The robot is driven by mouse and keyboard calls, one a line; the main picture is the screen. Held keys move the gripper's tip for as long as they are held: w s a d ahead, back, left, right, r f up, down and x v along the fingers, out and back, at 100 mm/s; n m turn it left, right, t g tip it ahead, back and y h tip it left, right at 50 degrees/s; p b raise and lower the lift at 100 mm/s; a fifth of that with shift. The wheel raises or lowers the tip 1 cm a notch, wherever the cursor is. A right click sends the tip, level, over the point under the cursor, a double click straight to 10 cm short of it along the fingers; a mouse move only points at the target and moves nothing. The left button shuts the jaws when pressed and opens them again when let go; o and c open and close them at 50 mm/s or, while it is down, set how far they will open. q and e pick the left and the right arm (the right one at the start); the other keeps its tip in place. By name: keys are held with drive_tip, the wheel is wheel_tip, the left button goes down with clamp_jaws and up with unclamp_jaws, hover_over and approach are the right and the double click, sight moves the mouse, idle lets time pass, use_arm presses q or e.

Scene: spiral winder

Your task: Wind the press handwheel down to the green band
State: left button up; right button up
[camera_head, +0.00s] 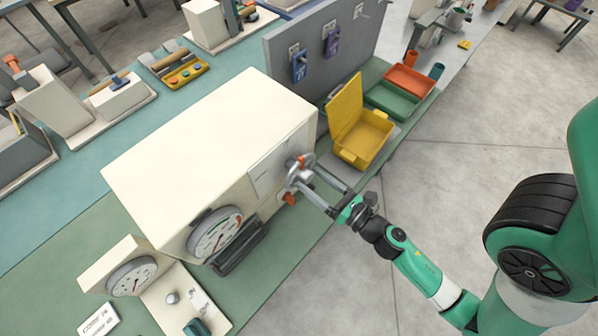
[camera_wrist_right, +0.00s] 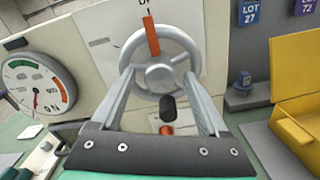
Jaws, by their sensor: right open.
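The press is a large cream box (camera_head: 210,150) on the green bench. Its grey handwheel (camera_wrist_right: 160,62) is on the front face, with an orange mark at the top of the rim and a dark knob at the bottom. The wheel also shows small in the head view (camera_head: 297,168), partly hidden by the fingers. My right gripper (camera_head: 308,176) is open, its fingers on either side of the wheel; contact cannot be told. The press dial (camera_wrist_right: 38,86) has a green band and a red band; its needle points down, outside the green. My left gripper is not in view.
An open yellow box (camera_head: 362,135) stands right of the press, with green and orange trays behind it. A grey panel (camera_head: 325,50) with purple and blue tags rises behind. A smaller gauge unit (camera_head: 132,277) is at the front left. The floor at right is clear.

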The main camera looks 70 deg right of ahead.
drive_tip(key=shift+w+d, duration=0.1)
drive_tip(key=shift+w, duration=0.15)
drive_tip(key=shift+s, duration=0.1)
clamp_jaws()
drive_tip(key=shift+m, duration=0.3)
